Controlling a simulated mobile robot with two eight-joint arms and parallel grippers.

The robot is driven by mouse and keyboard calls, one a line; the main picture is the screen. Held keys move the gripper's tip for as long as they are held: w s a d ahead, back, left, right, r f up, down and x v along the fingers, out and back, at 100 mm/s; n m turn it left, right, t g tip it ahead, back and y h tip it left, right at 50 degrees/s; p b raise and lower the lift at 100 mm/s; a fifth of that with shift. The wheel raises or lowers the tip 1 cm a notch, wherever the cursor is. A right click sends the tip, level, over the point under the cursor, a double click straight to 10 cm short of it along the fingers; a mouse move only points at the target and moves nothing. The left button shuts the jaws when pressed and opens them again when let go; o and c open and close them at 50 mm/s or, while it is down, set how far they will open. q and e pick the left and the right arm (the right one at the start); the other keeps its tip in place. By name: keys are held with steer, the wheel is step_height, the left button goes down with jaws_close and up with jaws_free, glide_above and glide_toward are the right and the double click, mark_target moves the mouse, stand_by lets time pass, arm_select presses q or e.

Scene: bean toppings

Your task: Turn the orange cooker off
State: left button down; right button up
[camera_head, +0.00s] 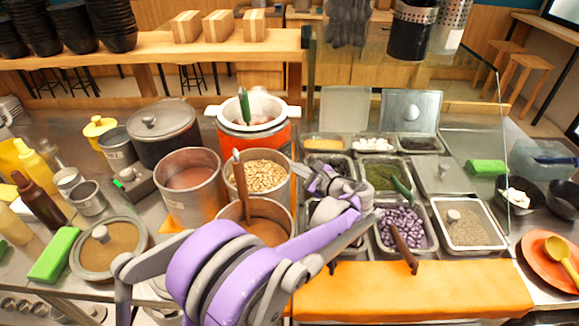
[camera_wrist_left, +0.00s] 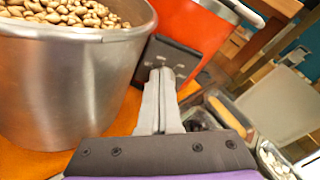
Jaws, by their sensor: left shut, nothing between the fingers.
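The orange cooker (camera_head: 262,133) stands at the back of the counter in the head view, with a white rim, steam over it and a green-handled utensil inside. Its orange side (camera_wrist_left: 192,25) shows at the top of the left wrist view, above a dark panel (camera_wrist_left: 178,55) with small light marks. My left gripper (camera_wrist_left: 163,78) is shut and empty, its fingertips at the panel's lower part; I cannot tell whether they touch it. In the head view my purple left arm reaches across to the right of the bean pot. My right gripper is in neither view.
A metal pot of beans (camera_head: 262,176) stands just in front of the cooker and close left of my fingers in the wrist view. A pot with a brown-handled utensil (camera_head: 241,187) is nearer. Topping trays (camera_head: 380,172) lie to the right, behind an orange board (camera_head: 430,290).

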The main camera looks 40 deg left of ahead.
arm_select(q)
steer(key=d, duration=0.4)
steer(key=shift+d, duration=0.1)
stand_by(0.4)
